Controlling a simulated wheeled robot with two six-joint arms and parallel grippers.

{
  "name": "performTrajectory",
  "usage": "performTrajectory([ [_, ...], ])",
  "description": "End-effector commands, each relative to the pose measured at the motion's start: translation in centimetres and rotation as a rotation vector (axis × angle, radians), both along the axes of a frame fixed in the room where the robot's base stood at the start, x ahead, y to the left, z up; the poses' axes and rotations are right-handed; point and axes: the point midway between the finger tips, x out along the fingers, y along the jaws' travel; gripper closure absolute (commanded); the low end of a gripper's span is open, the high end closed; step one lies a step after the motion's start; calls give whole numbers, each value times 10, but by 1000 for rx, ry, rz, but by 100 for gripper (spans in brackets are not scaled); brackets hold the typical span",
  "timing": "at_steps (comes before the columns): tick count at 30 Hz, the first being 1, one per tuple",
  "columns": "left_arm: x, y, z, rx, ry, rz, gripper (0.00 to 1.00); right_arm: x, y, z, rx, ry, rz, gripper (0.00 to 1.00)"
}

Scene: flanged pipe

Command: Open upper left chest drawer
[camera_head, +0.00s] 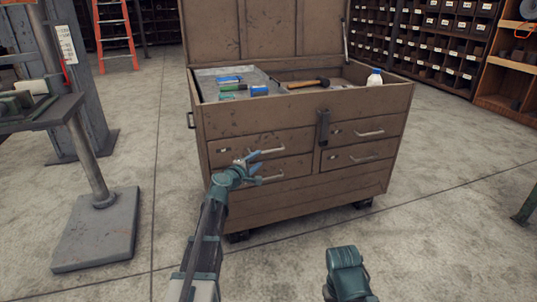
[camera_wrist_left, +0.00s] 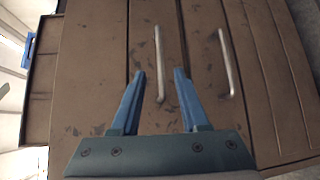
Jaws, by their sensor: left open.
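The brown tool chest (camera_head: 300,195) stands with its lid raised. Its upper left drawer (camera_head: 222,149) is closed, with a pale bar handle (camera_head: 270,151). My left gripper (camera_head: 255,167) is open in front of the left drawers. In the left wrist view my left gripper (camera_wrist_left: 160,72) has its blue fingers on either side of the upper left handle (camera_wrist_left: 158,55). The handle's near end shows between the fingers; I cannot tell whether they touch it. The lower left drawer's handle (camera_wrist_left: 229,60) lies to the right, outside the fingers. My right gripper is not visible.
The chest's open top holds a hammer (camera_head: 308,84), a white bottle (camera_head: 374,78) and blue items (camera_head: 229,80). A dark latch (camera_head: 323,128) sits between the drawer columns. A stand with a metal base (camera_head: 100,235) is at left. The floor before the chest is clear.

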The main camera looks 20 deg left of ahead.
Motion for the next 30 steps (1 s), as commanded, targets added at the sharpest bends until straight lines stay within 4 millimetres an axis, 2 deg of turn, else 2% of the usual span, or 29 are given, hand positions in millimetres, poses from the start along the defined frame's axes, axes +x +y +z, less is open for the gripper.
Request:
performTrajectory([
  [1, 17, -2, -3, 1, 0, -1, 55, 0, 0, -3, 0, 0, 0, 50],
  [3, 31, -4, -6, 1, 1, -1, 55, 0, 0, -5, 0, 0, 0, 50],
  [12, 79, -15, -12, 1, 1, -1, 55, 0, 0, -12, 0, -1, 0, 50],
  [19, 94, -19, -14, 1, 1, 0, 55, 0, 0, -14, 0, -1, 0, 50],
  [29, 95, -20, -14, 1, 1, 0, 55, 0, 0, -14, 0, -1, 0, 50],
  [30, 95, -20, -14, 1, 1, 0, 61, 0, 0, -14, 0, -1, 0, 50],
])
